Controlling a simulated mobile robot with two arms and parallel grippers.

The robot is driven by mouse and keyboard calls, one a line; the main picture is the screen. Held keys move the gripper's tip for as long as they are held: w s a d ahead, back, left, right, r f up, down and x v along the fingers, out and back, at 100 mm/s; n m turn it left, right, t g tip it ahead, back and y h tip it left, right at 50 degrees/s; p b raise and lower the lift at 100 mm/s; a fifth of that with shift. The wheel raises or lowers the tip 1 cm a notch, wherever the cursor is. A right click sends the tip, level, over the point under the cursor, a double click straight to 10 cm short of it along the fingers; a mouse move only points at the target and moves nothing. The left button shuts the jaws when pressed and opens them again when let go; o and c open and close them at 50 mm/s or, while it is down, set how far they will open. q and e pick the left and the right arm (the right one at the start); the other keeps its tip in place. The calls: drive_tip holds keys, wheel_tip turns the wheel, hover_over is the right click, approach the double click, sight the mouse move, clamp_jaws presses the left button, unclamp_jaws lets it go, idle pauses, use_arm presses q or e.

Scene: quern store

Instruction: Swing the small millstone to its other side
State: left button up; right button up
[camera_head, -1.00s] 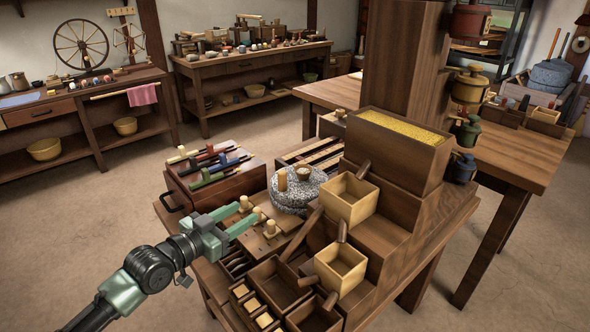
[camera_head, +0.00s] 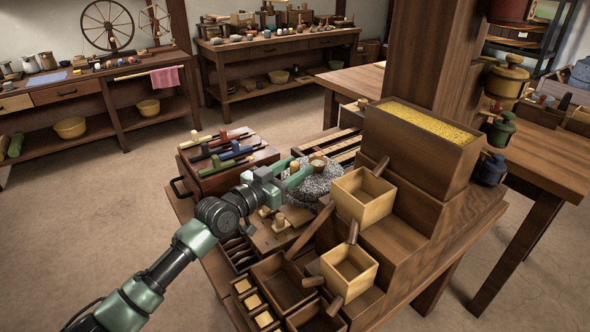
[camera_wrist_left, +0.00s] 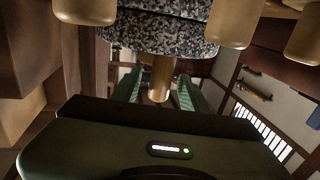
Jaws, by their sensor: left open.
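The small millstone (camera_head: 318,188) is a round, speckled grey stone on the stepped wooden bench. It carries an upright wooden handle peg (camera_head: 294,168) and a small pale bowl-like piece (camera_head: 318,163) on top. My left gripper (camera_head: 297,171) is open at the stone's left side, its green fingers on either side of the peg and partly covering it. In the left wrist view the speckled stone (camera_wrist_left: 160,32) is at the top, and the peg (camera_wrist_left: 161,78) stands between the two spread fingers. Whether the fingers touch it cannot be told. My right gripper is not in view.
A box with coloured-handled tools (camera_head: 222,158) stands left of the stone. Wooden pegs (camera_head: 279,221) stand in front of it. Pale square boxes (camera_head: 363,197) and a grain-filled hopper (camera_head: 420,140) crowd the right side. Open floor lies to the left.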

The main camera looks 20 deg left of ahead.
use_arm(q)
clamp_jaws()
idle(1.4)
